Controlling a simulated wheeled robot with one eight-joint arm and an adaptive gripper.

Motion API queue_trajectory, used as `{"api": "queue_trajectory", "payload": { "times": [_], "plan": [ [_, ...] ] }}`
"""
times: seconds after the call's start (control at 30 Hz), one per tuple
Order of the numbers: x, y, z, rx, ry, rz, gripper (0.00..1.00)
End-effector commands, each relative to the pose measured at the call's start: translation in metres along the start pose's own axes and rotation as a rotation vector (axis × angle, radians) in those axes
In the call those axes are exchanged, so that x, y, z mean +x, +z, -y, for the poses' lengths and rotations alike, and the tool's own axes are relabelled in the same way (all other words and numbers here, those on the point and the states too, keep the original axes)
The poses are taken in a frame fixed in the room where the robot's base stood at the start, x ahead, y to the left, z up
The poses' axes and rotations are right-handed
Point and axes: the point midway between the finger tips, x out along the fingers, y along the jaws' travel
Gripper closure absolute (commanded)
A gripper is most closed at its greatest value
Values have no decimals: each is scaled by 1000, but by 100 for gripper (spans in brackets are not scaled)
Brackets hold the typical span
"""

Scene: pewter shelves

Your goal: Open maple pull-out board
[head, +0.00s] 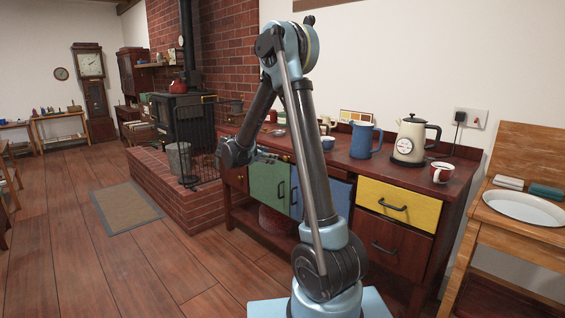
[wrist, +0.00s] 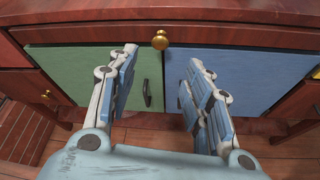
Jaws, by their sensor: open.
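A dark red wooden cabinet (head: 452,215) stands along the wall. In the wrist view a round brass knob (wrist: 160,40) sits on the reddish-brown strip (wrist: 230,31) under the worktop, above where the green and blue doors meet. I cannot tell whether this strip is the front of the maple pull-out board; no pale maple board shows pulled out. My gripper (wrist: 161,58) is open and empty, its fingertips on either side of the knob's line, apparently short of it. In the head view my gripper (head: 268,156) is small and dark against the cabinet front.
The green door (head: 262,180) has a dark handle; the blue door (head: 338,200) is beside it. A yellow drawer (head: 400,203) is further right. A blue jug (head: 364,141), a cream kettle (head: 409,140) and a mug (head: 440,173) stand on top. Floor at left is open.

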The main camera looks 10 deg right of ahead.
Motion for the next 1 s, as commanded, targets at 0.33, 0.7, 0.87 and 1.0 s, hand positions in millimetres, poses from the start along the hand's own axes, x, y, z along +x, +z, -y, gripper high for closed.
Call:
{"api": "queue_trajectory", "payload": {
  "times": [0.33, 0.7, 0.87, 1.0],
  "plan": [
    [63, 0, 1, 2, -3, 0, 54],
    [113, 0, 0, 1, -1, 0, 54],
    [120, 1, 1, 1, -2, 0, 54],
    [121, 0, 1, 1, -1, 0, 54]
  ]
}}
